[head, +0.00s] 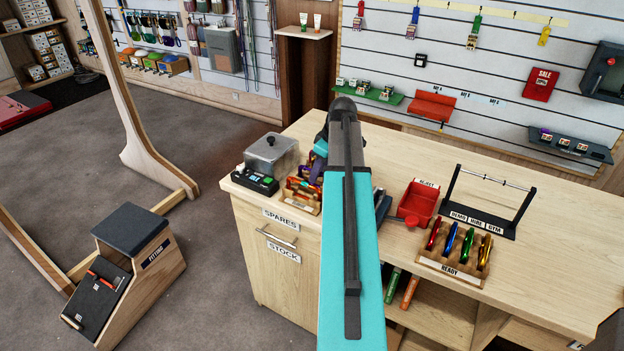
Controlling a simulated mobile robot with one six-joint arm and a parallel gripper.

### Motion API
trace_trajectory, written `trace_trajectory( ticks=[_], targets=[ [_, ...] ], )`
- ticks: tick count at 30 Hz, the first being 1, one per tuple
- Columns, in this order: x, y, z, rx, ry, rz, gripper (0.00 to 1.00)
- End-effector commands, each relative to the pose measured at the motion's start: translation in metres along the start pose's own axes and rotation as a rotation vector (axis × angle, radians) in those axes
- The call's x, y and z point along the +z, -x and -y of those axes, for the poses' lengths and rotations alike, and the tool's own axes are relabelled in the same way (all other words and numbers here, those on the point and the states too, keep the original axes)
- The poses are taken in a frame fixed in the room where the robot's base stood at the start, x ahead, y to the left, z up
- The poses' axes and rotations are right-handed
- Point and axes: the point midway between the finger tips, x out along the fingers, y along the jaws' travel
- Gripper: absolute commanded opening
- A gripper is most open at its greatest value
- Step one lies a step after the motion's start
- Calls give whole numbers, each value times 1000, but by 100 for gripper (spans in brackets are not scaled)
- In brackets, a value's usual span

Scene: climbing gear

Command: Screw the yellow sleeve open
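My arm reaches over the wooden counter, and its teal link hides much of the middle. The end of my arm, with my gripper (311,170), is partly visible left of the link, low over a small wooden rack (301,207) with orange, red and purple gear. My fingertips are too small and covered to read, so I cannot tell whether they hold anything. I cannot make out a yellow sleeve there. A gold-yellow carabiner (485,251) stands at the right end of the READY rack (453,268), beside green, blue and red ones, well right of my gripper.
A red REJECT tray (421,202) and a black bar stand (484,204) are right of my arm. The counter's right side is clear.

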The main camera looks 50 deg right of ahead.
Motion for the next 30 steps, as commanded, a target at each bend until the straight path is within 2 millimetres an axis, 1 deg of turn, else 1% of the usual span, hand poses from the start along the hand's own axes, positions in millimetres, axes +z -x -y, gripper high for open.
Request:
trace_trajectory(
  ticks=[22, 30],
  targets=[
    [0, 0, -10, 0, 0, 0, 34],
    [-1, 3, -10, 1, 0, 0, 34]
  ],
)
